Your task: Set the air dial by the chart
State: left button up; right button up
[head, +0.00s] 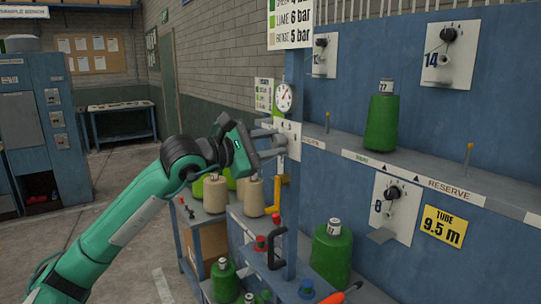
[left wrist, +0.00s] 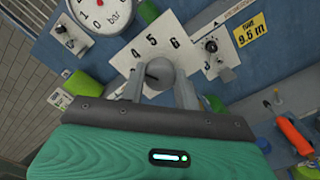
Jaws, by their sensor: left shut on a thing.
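The air dial (left wrist: 161,71) is a grey round knob on a white plate (left wrist: 122,60) marked 4, 5 and 6. My left gripper (head: 277,145) is shut on the knob, with one finger on each side in the left wrist view (left wrist: 160,88). I cannot tell which number the knob points to. The round gauge (head: 284,97), marked bar, sits just above the plate; its needle is too small to read surely. The chart (head: 290,24) hangs above, cut by the top edge; it shows LIME 6 bar and a lower row at 5 bar. My right gripper is out of view.
A blue post (head: 296,75) stands by the dial. A shelf (head: 440,187) runs right with a green cone (head: 382,122) on it. Open floor lies left.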

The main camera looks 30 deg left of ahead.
pick_arm(q)
jog(key=shift+m, duration=0.4)
jog(key=o, duration=1)
jog(key=shift+c, duration=0.2)
jog(key=shift+s+b, duration=0.1)
jog(key=shift+b, duration=0.25)
